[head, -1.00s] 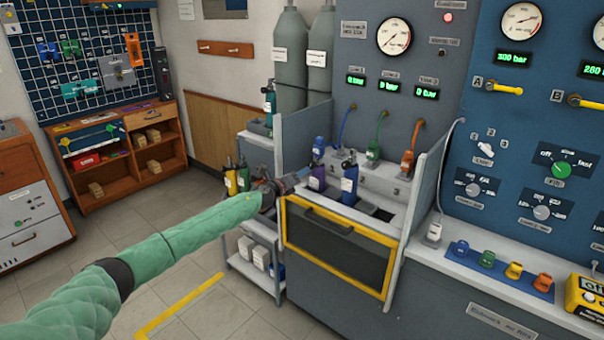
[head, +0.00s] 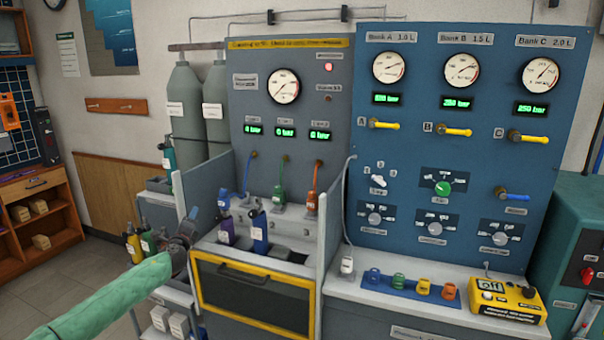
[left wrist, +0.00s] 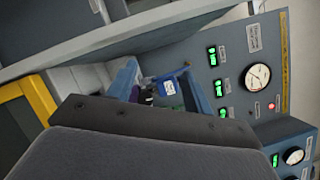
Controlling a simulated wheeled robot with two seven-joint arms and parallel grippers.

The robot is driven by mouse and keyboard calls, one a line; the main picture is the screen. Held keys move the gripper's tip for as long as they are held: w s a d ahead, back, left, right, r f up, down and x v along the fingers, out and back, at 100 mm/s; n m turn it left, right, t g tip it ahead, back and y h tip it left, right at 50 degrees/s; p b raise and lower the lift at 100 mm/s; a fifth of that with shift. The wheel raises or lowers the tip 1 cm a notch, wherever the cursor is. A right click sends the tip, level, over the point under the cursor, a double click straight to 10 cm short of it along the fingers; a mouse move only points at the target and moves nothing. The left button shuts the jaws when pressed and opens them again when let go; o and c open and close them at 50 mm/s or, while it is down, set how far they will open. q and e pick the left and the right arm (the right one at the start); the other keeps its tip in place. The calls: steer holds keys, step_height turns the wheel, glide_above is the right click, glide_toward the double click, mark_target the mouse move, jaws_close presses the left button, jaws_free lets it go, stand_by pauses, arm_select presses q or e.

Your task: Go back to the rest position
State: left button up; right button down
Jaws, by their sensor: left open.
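My left arm comes in from the lower left of the head view in a green sleeve. Its dark left gripper (head: 191,217) is open, with nothing seen between its fingers. It is at the left side of the grey filling station, in front of its left side wall. In the left wrist view, a dark grey part of my gripper fills the lower half, and the tilted station panel (left wrist: 235,75) shows behind it. A purple bottle (head: 226,231) and a blue bottle (head: 259,232) stand in the station, apart from the gripper. My right gripper is not in view.
Colored caps (head: 398,283) and a yellow device (head: 506,299) rest on the right counter. Floor at lower left is free.

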arm_select(q)
steer(key=s+d+r+n+g+y, duration=0.1)
steer(key=s+d+r+n+y, duration=0.35)
steer(key=r+n, duration=0.55)
steer(key=s+d+n+g+y, duration=0.1)
steer(key=s+d+n+g, duration=0.15)
steer(key=s+d, duration=0.2)
steer(key=s+d+f+n+g+h, duration=0.25)
steer(key=s+d+f, duration=0.3)
steer(key=s, duration=0.55)
steer(key=s+d+f+n+g+h, duration=0.1)
steer(key=s+d+f+g+h, duration=0.2)
steer(key=s+f, duration=0.55)
steer(key=s+d+f+n+g+h, duration=0.15)
steer(key=s+d+f, duration=0.4)
steer(key=s, duration=0.75)
steer(key=s+d+f+n+g, duration=0.1)
steer(key=s+f+g, duration=0.1)
steer(key=s+f, duration=0.4)
steer(key=s+d+f+n+g, duration=0.1)
steer(key=s+f, duration=0.5)
steer(key=s, duration=0.9)
steer(key=s+d+f+n+g, duration=0.1)
steer(key=s+f+g, duration=0.3)
steer(key=s+f, duration=0.3)
steer(key=s+h, duration=0.1)
steer(key=s, duration=0.2)
steer(key=shift+s, duration=0.2)
steer(key=shift+f+n, duration=0.15)
steer(key=shift+n, duration=0.2)
